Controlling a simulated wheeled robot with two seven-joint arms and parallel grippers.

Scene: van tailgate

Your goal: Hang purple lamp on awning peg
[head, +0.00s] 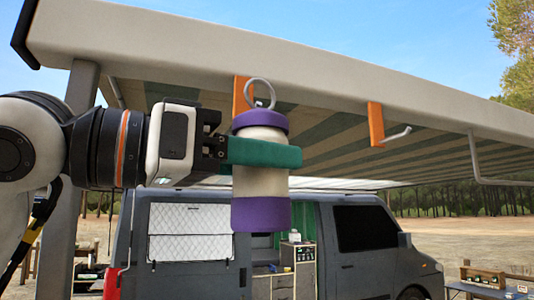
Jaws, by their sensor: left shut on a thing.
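The purple lamp (262,214), with a cream middle, purple top and base and a wire ring on top, hangs upright in my left gripper (265,152). The gripper's green fingers are shut around the lamp's middle. The ring overlaps an orange peg mount (239,96) on the awning edge; I cannot tell whether that peg is through the ring. A second orange mount (376,124) to the right carries a bare grey peg (397,135). My right gripper is out of view.
The white awning beam (320,72) runs across above the lamp, with a striped canopy behind it. A grey post (80,110) stands at left. A dark van (365,250) is behind. A low table (485,290) with a wooden crate is at lower right.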

